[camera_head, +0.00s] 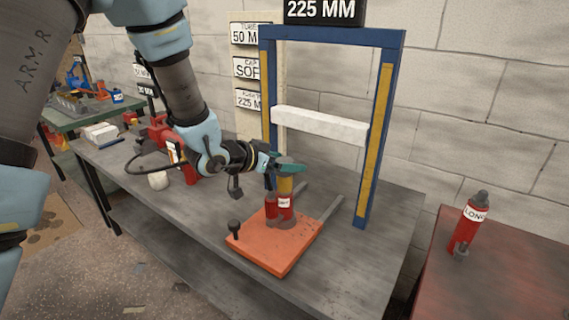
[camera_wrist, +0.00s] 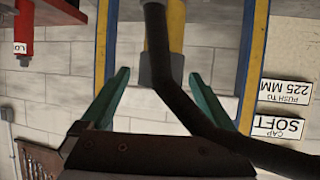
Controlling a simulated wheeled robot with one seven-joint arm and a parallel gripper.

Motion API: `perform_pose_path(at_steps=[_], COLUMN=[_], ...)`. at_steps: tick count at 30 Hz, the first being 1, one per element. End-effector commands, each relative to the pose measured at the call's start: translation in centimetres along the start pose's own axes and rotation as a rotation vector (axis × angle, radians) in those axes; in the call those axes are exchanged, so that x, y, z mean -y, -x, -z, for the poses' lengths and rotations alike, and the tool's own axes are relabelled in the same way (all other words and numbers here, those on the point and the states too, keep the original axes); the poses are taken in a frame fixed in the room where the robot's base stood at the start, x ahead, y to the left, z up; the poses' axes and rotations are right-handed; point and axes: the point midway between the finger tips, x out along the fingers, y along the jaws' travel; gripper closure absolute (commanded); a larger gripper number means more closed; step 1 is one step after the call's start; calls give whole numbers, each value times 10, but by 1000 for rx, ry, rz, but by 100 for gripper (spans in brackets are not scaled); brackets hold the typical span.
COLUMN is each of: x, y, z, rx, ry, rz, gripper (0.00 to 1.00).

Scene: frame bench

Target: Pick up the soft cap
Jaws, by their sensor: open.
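My gripper (camera_head: 287,164) is at the top of a yellow post on a red jack (camera_head: 286,204) in the head view. In the wrist view, its two teal fingers (camera_wrist: 160,90) stand open and apart. Between them, with space on either side, is the dark grey end piece (camera_wrist: 158,68) of the yellow post (camera_wrist: 176,25). I cannot tell whether this grey piece is the soft cap. In the head view my fingers hide the post's top. A small pale round object (camera_head: 158,181) stands on the bench at left; I cannot tell what it is.
The jack stands on an orange plate (camera_head: 262,247) beside a blue frame (camera_head: 390,110) with a white crossbar (camera_head: 320,124). A red cylinder labelled LONG (camera_head: 467,224) stands on the right table. A dark bent bar (camera_wrist: 205,122) crosses the wrist view. The bench's front right is clear.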

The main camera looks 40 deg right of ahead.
Motion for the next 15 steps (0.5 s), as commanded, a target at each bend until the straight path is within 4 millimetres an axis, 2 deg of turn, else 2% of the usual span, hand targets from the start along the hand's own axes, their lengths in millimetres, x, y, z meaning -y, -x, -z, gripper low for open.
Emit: perform_pose_path(at_steps=[5,15], x=[0,0], y=[0,0], z=[0,0], rx=[0,0], ry=[0,0], rz=[0,0], gripper=[6,44])
